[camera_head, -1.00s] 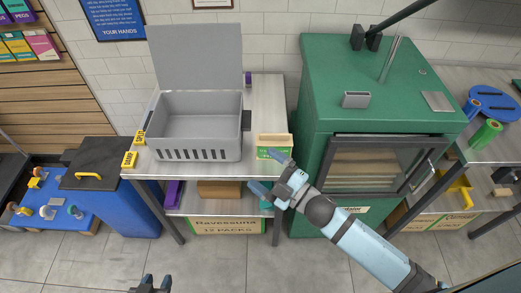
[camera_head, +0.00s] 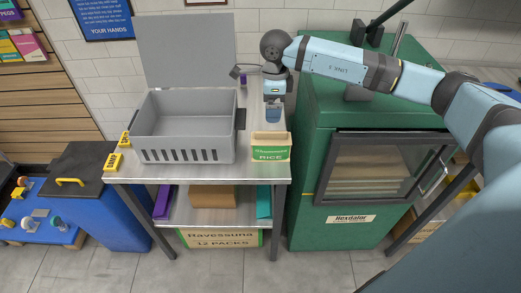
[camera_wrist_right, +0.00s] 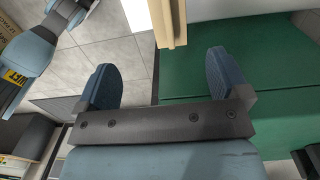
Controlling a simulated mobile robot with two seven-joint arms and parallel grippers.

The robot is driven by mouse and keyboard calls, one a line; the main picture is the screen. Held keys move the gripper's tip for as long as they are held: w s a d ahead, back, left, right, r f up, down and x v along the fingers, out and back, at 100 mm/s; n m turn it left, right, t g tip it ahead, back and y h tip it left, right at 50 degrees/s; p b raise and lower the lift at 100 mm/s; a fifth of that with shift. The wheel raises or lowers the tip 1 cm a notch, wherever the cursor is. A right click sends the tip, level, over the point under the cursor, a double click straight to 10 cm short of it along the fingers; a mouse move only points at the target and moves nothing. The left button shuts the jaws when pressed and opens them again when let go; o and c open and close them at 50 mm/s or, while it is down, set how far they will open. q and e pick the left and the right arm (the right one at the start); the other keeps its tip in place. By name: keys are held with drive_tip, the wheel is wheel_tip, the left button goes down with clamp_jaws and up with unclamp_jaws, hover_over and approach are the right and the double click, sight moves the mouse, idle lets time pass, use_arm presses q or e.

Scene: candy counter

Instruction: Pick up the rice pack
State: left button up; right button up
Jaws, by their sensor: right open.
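The rice pack (camera_head: 271,147) is a tan-topped box with a green and white RICE label. It stands upright on the steel table, right of the grey bin, near the front right corner. My right gripper (camera_head: 273,114) points down just behind and above the pack in the head view. In the right wrist view its two blue fingers (camera_wrist_right: 168,82) are wide apart, with nothing held. A tan edge of the pack (camera_wrist_right: 168,22) shows at the top of that view, beyond the fingertips. Part of my left arm shows at that view's upper left; its jaw state is unclear.
A grey lidded bin (camera_head: 186,128) stands open on the table (camera_head: 204,172), left of the pack. A green oven cabinet (camera_head: 314,150) rises close on the right. Two yellow tags (camera_head: 113,161) sit at the table's left edge. Boxes lie on the shelf below.

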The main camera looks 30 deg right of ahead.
hover_over(271, 138)
drive_tip(key=f, duration=0.8)
drive_tip(key=shift+d+f, duration=0.15)
drive_tip(key=shift+d, duration=0.05)
drive_tip(key=f, duration=0.3)
drive_tip(key=f+p, duration=0.1)
drive_tip(key=f, duration=0.1)
drive_tip(key=shift+w, duration=0.25)
drive_tip(key=c, duration=1.2)
drive_tip(key=shift+c, duration=0.6)
drive_tip(key=shift+r, duration=0.1)
